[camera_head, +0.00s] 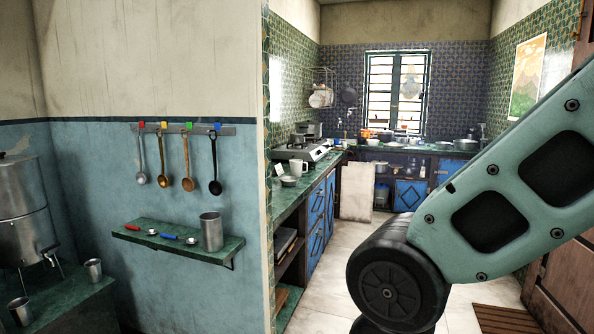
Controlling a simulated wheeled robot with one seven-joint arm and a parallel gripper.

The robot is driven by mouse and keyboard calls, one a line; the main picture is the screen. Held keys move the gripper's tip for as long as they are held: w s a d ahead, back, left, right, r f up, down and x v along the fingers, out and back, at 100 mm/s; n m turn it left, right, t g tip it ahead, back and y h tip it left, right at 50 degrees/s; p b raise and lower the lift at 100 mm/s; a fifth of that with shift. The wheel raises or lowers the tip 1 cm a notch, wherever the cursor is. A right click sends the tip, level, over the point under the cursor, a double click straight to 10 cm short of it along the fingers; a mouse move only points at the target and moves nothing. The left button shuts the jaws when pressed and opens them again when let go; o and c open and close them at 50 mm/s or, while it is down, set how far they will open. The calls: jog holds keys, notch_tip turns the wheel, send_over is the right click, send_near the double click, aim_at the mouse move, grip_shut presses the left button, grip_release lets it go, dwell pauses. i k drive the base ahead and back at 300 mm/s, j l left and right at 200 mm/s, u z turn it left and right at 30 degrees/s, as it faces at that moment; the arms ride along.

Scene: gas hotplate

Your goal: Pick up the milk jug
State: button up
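A small white jug or mug (298,167) stands upright on the green counter, just in front of the gas hotplate (302,149). A grey metal cup or jug (211,231) stands upright at the right end of the green wall shelf (180,243). I cannot tell for certain which of these is the milk jug. My arm crosses the right side of the view, well apart from both vessels. My gripper is out of view, so its state is hidden.
A wall corner (252,60) stands between the shelf and the kitchen. Ladles hang from a rail (180,129) above the shelf. A low metal bowl (289,181) sits near the white vessel. A large urn (22,220) stands at left. The tiled floor (322,262) is mostly clear.

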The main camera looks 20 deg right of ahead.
aim_at(295, 165)
jog(key=i+l+u, duration=0.1)
jog(key=i+l, duration=0.75)
jog(key=i+l+u, duration=0.15)
jog(key=i+l, duration=0.75)
jog(key=i+l+u, duration=0.1)
jog(key=i+l, duration=0.85)
